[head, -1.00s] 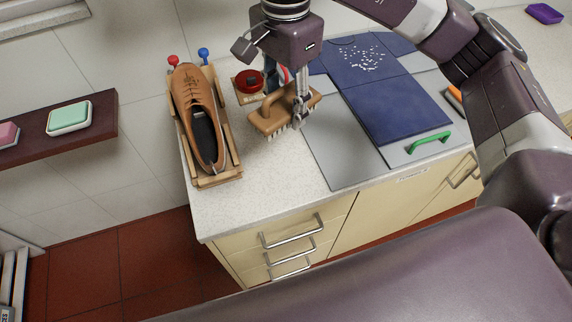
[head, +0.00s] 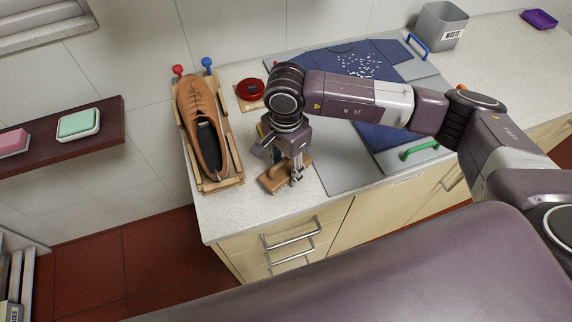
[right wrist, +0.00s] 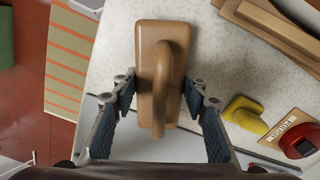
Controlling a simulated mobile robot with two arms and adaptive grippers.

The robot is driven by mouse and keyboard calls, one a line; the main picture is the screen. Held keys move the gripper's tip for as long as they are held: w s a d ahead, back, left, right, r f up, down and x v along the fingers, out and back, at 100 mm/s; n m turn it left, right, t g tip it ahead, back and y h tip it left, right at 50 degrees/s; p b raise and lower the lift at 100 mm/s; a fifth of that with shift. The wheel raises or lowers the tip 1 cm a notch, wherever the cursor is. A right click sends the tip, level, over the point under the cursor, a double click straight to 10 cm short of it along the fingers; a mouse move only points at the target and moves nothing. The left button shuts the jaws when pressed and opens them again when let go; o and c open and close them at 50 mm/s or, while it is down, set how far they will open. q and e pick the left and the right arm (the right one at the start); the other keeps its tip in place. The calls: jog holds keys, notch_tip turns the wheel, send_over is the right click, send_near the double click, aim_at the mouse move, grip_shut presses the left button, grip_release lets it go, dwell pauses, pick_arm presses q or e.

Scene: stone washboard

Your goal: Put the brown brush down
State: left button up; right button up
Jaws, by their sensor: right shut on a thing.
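The brown brush (head: 273,182) is low at the counter, between the shoe and the grey board. I cannot tell whether its bristles touch the counter. My right gripper (head: 297,178) is above it and shut on it. In the right wrist view the brush (right wrist: 149,70) shows from above with its arched handle, and the right gripper's fingers (right wrist: 160,92) are on either side of it. The bristles are hidden there. My left gripper is not in view.
A brown shoe (head: 205,120) sits in a wooden holder at the left. A red tin (head: 250,89) stands behind the brush; a yellow object (right wrist: 246,116) lies near it. Blue cloth (head: 375,60) lies on the board (head: 325,168). The counter's front edge is close to the brush.

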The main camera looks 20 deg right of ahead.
jog(key=shift+f, duration=0.3)
jog(key=shift+f+b, duration=0.2)
jog(key=shift+b, duration=0.15)
jog(key=o, duration=1.2)
jog(key=shift+r, duration=0.1)
jog(key=shift+r, duration=0.1)
